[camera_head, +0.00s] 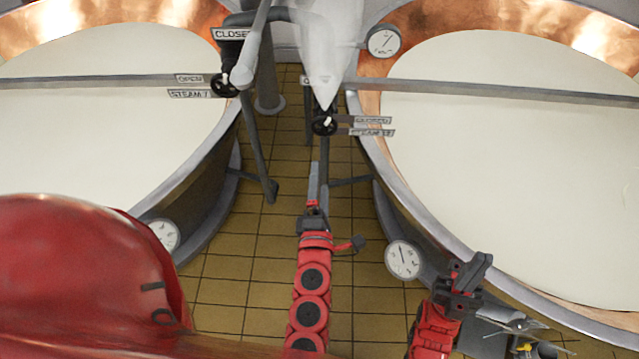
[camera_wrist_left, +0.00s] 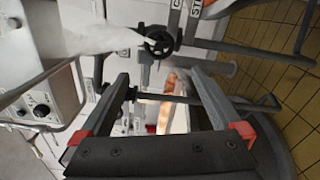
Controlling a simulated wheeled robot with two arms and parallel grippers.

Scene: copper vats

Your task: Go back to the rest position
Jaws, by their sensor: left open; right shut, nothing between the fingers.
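My left gripper (camera_head: 314,172) is at the middle of the head view, pointing up the picture, below a dark valve wheel (camera_head: 325,123) with signs reading CLOSED and STEAM beside it. In the left wrist view its two fingers (camera_wrist_left: 160,76) are apart with nothing between them. A dark valve wheel also shows there (camera_wrist_left: 158,42), beyond the fingertips and apart from them. My right gripper (camera_head: 472,277) is at the lower right of the head view, its fingers together and empty, near the rim of the right vat.
Two copper vats, left (camera_head: 222,150) and right (camera_head: 372,150), hold pale liquid. A second valve wheel (camera_head: 223,85) with signs is by the left vat. Dial gauges (camera_head: 403,259) hang on the vats. Pipes (camera_head: 265,100) stand between them. Tiled floor (camera_head: 225,290) is open between the vats.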

